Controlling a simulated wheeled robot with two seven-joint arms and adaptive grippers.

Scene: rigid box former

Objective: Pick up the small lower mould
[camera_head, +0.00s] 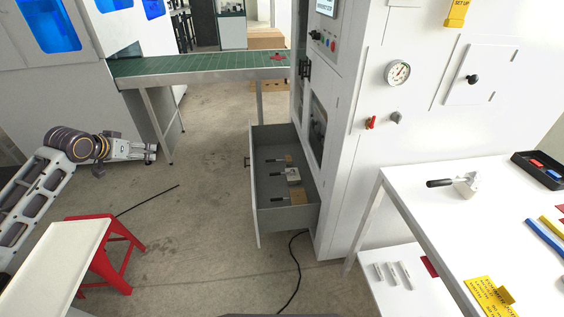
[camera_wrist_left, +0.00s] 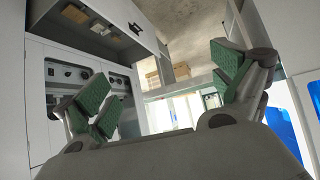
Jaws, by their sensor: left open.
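An open grey drawer (camera_head: 254,205) juts from the white machine in the head view. Inside it lie several small mould-like pieces with dark handles: a far one (camera_head: 285,161), a pale middle one (camera_head: 293,175) and a near one (camera_head: 297,196). I cannot tell which is the small lower mould. Another metal piece with a black handle (camera_head: 466,185) lies on the white table at right. My left gripper (camera_head: 152,152) is to the left of the drawer, well apart from it. In the left wrist view its green-padded fingers (camera_wrist_left: 166,92) are spread and empty. My right gripper is not seen.
A red stool (camera_head: 104,262) stands at lower left beside a pale tabletop (camera_head: 55,262). A green conveyor (camera_head: 200,66) runs behind. The white table (camera_head: 420,205) at right carries a black tray (camera_head: 541,170).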

